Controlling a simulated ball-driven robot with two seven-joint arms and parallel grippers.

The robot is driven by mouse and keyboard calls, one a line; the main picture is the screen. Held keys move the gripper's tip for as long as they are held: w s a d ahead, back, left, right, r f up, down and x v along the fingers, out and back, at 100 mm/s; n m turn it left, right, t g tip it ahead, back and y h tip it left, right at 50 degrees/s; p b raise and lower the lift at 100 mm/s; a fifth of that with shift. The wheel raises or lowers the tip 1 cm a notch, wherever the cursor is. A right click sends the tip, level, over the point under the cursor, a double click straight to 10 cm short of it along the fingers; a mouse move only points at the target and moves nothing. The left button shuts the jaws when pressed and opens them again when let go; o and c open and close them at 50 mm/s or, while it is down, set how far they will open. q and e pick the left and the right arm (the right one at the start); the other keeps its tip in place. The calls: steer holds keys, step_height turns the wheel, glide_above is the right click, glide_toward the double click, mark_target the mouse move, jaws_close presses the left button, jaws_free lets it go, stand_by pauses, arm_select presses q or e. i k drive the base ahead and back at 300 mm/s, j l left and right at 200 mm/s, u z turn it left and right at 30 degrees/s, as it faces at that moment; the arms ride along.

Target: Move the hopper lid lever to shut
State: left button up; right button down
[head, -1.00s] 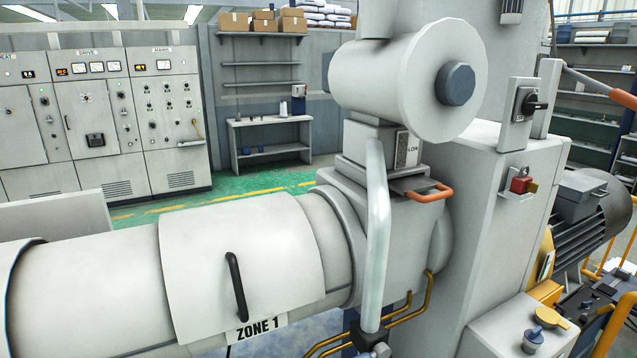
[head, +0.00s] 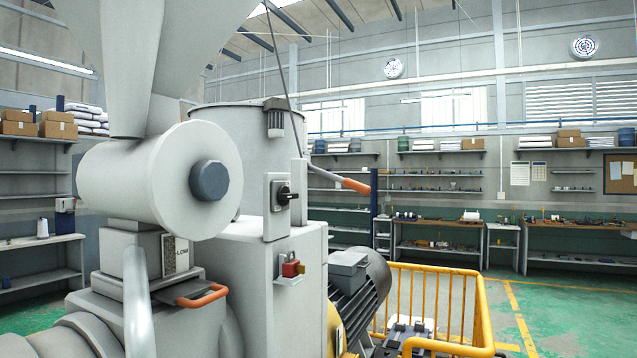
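A lever with an orange grip (head: 355,185) sticks out to the right from the upper part of the machine, behind the grey housing, and slopes slightly down to its tip. It looks like the hopper lid lever. A thin dark cable or rod (head: 283,75) runs upward near its inner end. The hopper's pale cone (head: 135,70) rises out of the top of the picture, so its lid is not in view. Neither of my grippers is in view.
A rotary switch (head: 284,194) and a red padlock-like part (head: 291,268) are on the grey housing (head: 275,240). An orange loop handle (head: 203,296) sits lower left. A motor (head: 360,288) and a yellow railing (head: 440,305) stand to the right. Green floor (head: 560,305) beyond is clear.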

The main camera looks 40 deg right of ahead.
mark_target(360, 187)
steer(key=i+l, duration=0.1)
steer(key=l, duration=0.4)
steer(key=i+l, duration=0.1)
steer(key=l, duration=0.4)
steer(key=i+l+u, duration=0.1)
steer(key=l, duration=0.45)
steer(key=i+l, duration=0.1)
steer(key=l, duration=0.4)
steer(key=i+l, duration=0.1)
steer(key=l, duration=0.4)
steer(key=i+u, duration=0.05)
